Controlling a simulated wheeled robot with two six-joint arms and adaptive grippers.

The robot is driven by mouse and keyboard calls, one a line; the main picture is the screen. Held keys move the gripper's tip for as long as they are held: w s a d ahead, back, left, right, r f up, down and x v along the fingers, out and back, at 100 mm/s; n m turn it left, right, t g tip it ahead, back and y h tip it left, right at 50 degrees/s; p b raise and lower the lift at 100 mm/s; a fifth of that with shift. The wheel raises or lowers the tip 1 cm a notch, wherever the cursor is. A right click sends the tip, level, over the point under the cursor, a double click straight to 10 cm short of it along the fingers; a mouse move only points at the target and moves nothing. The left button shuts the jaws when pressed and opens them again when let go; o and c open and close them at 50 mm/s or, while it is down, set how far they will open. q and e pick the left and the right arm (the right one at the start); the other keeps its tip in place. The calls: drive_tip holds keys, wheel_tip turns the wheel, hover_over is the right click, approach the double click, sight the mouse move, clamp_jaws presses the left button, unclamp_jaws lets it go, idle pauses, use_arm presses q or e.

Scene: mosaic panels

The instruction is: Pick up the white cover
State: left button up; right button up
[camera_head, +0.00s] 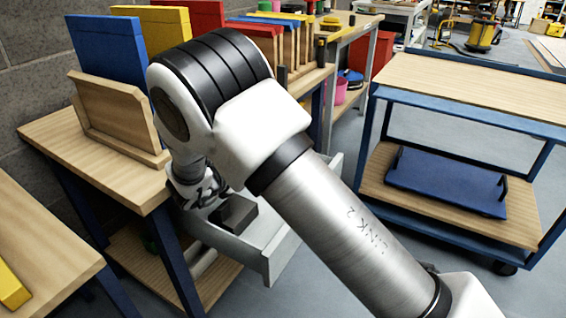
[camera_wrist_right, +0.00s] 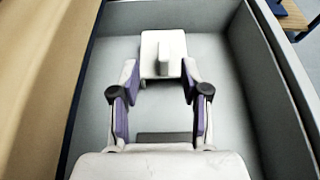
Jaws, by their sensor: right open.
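The white cover (camera_wrist_right: 151,52), a pale block with an upright tab-like handle, lies on the floor of an open grey drawer (camera_wrist_right: 110,50). In the right wrist view, my right gripper (camera_wrist_right: 159,72) is open, its two purple-padded fingers apart, with the cover just beyond and between the tips. I cannot tell whether they touch it. In the head view, my right gripper (camera_head: 203,190) reaches down at the drawer (camera_head: 283,243), mostly hidden by my arm, and I cannot make out the cover there. My left gripper is out of view.
A dark grey block (camera_head: 238,213) is in the drawer; the drawer walls stand close around the gripper. The wooden workbench (camera_head: 60,130) holds coloured panels in racks. A blue cart (camera_head: 470,90) with a blue tray (camera_head: 445,182) stands right, with open floor between.

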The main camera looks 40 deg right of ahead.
drive_tip(key=b+x, duration=0.1)
drive_tip(key=x, duration=0.4)
drive_tip(key=b+x, duration=0.1)
drive_tip(key=x, duration=0.2)
drive_tip(key=shift+s+f+b, duration=0.2)
drive_tip(key=shift+f+b, duration=0.1)
drive_tip(key=shift+a+r, duration=0.1)
drive_tip(key=shift+c, duration=1)
clamp_jaws()
